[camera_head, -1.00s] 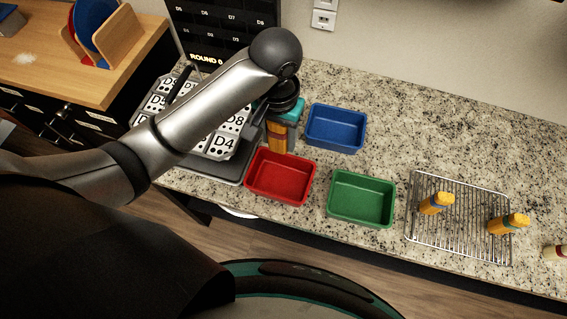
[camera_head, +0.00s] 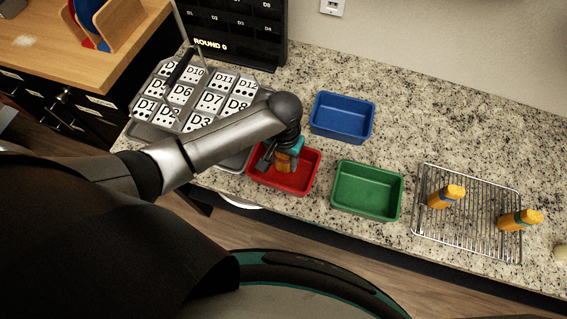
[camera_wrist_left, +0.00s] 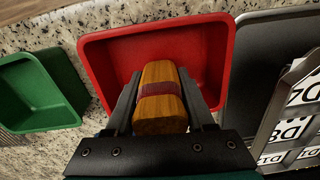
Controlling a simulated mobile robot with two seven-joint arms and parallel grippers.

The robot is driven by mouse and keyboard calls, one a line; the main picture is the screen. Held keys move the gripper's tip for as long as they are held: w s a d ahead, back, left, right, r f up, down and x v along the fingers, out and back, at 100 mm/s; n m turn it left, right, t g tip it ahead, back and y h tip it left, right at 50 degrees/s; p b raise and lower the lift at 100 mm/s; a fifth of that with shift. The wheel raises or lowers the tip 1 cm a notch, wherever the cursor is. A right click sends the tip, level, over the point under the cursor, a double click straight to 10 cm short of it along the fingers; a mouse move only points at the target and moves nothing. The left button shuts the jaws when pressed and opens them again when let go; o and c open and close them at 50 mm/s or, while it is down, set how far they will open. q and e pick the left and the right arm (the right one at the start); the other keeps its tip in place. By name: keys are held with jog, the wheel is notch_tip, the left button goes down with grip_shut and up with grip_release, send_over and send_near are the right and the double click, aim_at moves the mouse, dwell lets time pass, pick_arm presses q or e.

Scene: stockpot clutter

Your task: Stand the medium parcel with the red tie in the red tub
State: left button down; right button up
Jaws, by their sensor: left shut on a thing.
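The parcel (camera_wrist_left: 160,97) is yellow-orange with a dark red band around its middle. My left gripper (camera_head: 284,163) is shut on it, with a finger on each side in the left wrist view (camera_wrist_left: 160,100). In the head view the parcel (camera_head: 285,167) shows partly below the gripper, over the red tub (camera_head: 306,186). The red tub (camera_wrist_left: 100,62) lies behind the parcel in the left wrist view. I cannot tell whether the parcel touches the tub floor. My right gripper is not in view.
A green tub (camera_head: 366,208) stands right of the red tub, and a blue tub (camera_head: 342,135) behind. A wire rack (camera_head: 470,238) holds two yellow-orange parcels (camera_head: 447,196) (camera_head: 520,219). A rack of labelled tiles (camera_head: 190,95) stands to the left. Speckled counter is clear behind the tubs.

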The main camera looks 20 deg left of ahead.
pick_arm(q)
jog(key=shift+f, duration=1.2)
jog(key=shift+f+b, duration=0.2)
jog(key=shift+b, duration=0.1)
jog(key=shift+c, duration=1.3)
grip_release()
jog(key=shift+r, duration=0.1)
notch_tip(320, 180, up, 12)
jog(key=p, duration=0.2)
jog(key=shift+r+p, duration=0.15)
jog(key=shift+p, duration=0.25)
